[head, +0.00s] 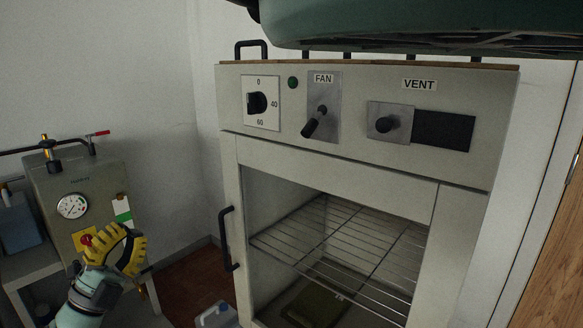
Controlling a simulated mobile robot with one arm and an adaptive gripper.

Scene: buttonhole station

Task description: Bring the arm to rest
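My gripper (128,236) is at the lower left of the head view, at the end of my teal arm. Its yellow and black ribbed fingers point upward with a gap between their tips, and nothing shows between them. In the picture it overlaps the lower front of a grey-green machine with a round gauge (73,206). I cannot tell how far apart they are.
A pale cabinet (229,170) with dial (257,102), FAN lever (315,121) and VENT knob (386,124) stands centre right. Its front shows a wire rack (340,246). A black handle (229,238) juts out at its left.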

